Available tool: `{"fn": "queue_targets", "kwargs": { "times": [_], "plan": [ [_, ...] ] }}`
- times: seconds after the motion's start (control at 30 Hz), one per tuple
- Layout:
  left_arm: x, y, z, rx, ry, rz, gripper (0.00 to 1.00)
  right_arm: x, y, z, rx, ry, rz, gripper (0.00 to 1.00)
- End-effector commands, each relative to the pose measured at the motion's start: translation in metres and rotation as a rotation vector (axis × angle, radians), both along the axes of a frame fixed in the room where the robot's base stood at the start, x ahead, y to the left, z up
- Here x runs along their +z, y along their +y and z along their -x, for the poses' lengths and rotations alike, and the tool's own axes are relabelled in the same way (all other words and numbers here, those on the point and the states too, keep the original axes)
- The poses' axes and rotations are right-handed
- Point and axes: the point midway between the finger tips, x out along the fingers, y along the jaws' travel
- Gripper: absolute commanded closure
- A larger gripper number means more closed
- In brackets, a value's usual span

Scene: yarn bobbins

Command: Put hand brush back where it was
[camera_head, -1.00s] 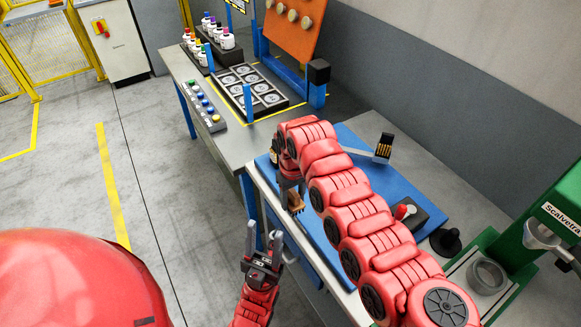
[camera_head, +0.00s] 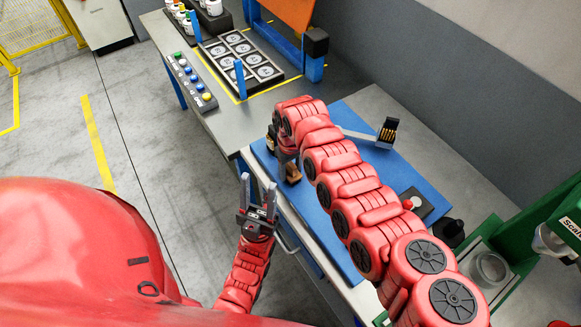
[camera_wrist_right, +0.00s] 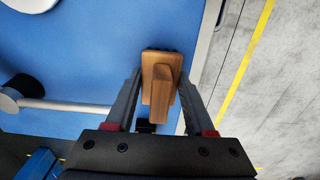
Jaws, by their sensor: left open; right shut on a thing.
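The hand brush has a brown wooden body, seen in the right wrist view (camera_wrist_right: 160,90) between the two fingers. My right gripper (camera_wrist_right: 161,78) is shut on it. In the head view the brush (camera_head: 292,172) shows partly below my right gripper, at the near left edge of the blue mat (camera_head: 340,115). I cannot tell whether it touches the mat. The right arm hides part of the mat. My left gripper (camera_head: 258,190) is open and empty, in front of the table edge, apart from the brush.
A grey-handled tool with a dark head (camera_head: 388,130) lies on the mat's far side. A black pad with a red knob (camera_head: 412,203) lies near its right end. A button panel (camera_head: 192,82) and black tray (camera_head: 240,60) are further left.

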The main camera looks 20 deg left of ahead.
Motion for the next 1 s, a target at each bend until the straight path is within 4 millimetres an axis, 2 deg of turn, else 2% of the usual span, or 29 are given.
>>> {"fn": "queue_targets", "kwargs": {
  "times": [0.13,0.17,0.3,0.57,0.7,0.77,0.93,1.0],
  "plan": [
    [-0.006,0.000,0.000,0.000,0.000,0.000,0.50,-0.006,0.000,0.000,-0.001,0.000,0.000,0.98],
    [-0.005,0.000,0.000,0.000,0.000,0.000,0.50,-0.004,0.000,0.000,-0.001,0.000,0.000,0.42],
    [-0.004,0.000,0.000,0.000,0.000,0.000,0.50,-0.004,0.000,0.000,-0.001,0.000,0.000,0.17],
    [-0.004,0.000,0.000,0.000,0.000,0.000,0.50,-0.004,0.000,0.000,-0.001,0.000,0.000,0.16],
    [0.005,0.000,0.000,0.000,0.000,0.000,0.50,0.005,0.000,0.000,-0.001,0.000,0.000,0.16],
    [-0.002,0.000,0.000,0.000,0.000,0.000,0.50,0.005,0.000,-0.001,-0.001,-0.002,-0.001,0.16],
    [-0.008,0.000,0.000,0.000,0.000,0.000,0.50,0.030,-0.001,-0.002,-0.004,-0.003,-0.004,0.16],
    [-0.018,0.000,0.000,0.000,0.000,0.000,0.50,0.045,0.001,-0.002,-0.002,-0.005,-0.005,0.16]
  ]
}}
